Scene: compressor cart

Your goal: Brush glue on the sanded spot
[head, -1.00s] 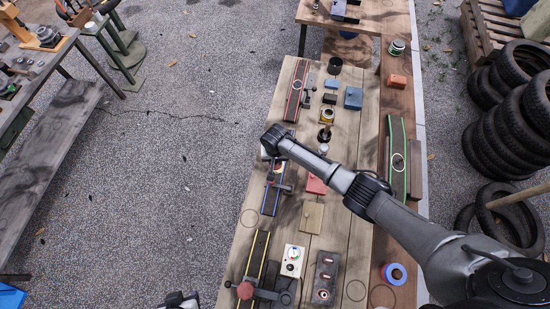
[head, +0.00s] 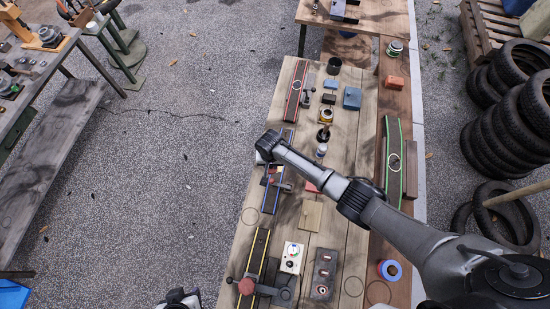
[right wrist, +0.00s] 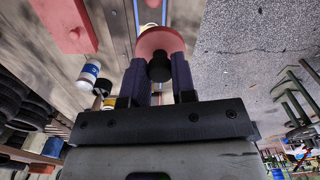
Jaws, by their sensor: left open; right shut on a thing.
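My right gripper (right wrist: 161,80) is shut on a reddish disc with a black knob (right wrist: 160,48), held between its fingers. In the head view it is over the blue-edged strip (head: 270,196), mostly hidden under my wrist; whether the disc touches the strip I cannot tell. No sanded spot is clear on that strip. A red-edged strip (head: 297,85) and a green-edged strip (head: 393,150) each bear a white ring. An amber-topped tin (head: 326,116) and a dark round pot (head: 323,135) stand on the bench. My left gripper (head: 178,298) is open at the bottom edge, off the bench.
A white bottle (head: 321,150) stands near my right forearm. A yellow-edged strip (head: 260,245) lies nearer, with a red-knobbed clamp (head: 246,287).

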